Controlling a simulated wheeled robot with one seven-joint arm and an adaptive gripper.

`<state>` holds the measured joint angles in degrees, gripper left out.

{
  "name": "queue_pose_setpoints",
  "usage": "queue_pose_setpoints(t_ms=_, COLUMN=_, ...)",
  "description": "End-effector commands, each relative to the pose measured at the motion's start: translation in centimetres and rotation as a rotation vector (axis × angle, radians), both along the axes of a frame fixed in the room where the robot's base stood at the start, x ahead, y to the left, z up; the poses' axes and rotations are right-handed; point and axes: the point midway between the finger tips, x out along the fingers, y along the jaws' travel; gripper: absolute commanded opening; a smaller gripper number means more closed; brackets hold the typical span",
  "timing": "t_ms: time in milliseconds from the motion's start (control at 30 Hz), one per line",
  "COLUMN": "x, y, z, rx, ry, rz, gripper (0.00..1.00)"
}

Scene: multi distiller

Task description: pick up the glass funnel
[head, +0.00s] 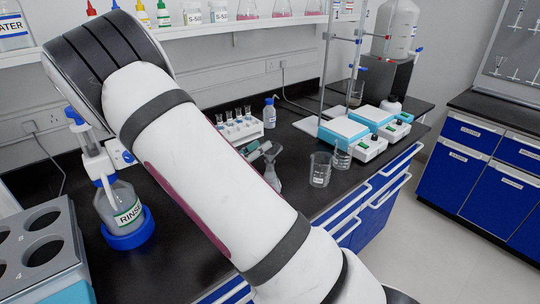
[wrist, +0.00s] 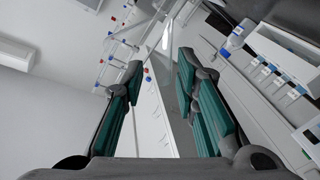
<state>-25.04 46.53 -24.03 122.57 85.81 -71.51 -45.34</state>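A clear glass piece (head: 273,178), partly hidden by my arm, stands on the black bench just right of the arm. It may be the glass funnel or a flask, and I cannot tell which. My gripper (head: 264,150) shows in part beyond my arm, close above and behind this glass. In the wrist view the two teal-padded fingers of my gripper (wrist: 160,88) are apart, with a clear gap between them. I see no object held between them.
Two beakers (head: 320,169) (head: 342,154) stand right of the glass. A tube rack (head: 238,128) and a blue-capped bottle (head: 269,113) stand behind; the bottle also shows in the wrist view (wrist: 234,42). White-and-blue devices (head: 343,131) and a rinse bottle (head: 121,203) flank the bench.

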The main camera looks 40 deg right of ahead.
Motion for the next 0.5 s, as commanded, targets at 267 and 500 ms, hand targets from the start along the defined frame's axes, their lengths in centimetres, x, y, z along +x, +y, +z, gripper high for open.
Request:
queue_pose_setpoints(t_ms=267, x=0.5, y=-2.6, z=0.3, rx=-0.001, ry=-0.001, rz=-0.003, gripper=0.28)
queue_pose_setpoints(t_ms=500, x=1.3, y=-5.2, z=0.3, rx=0.000, ry=0.000, rz=-0.001, gripper=0.28)
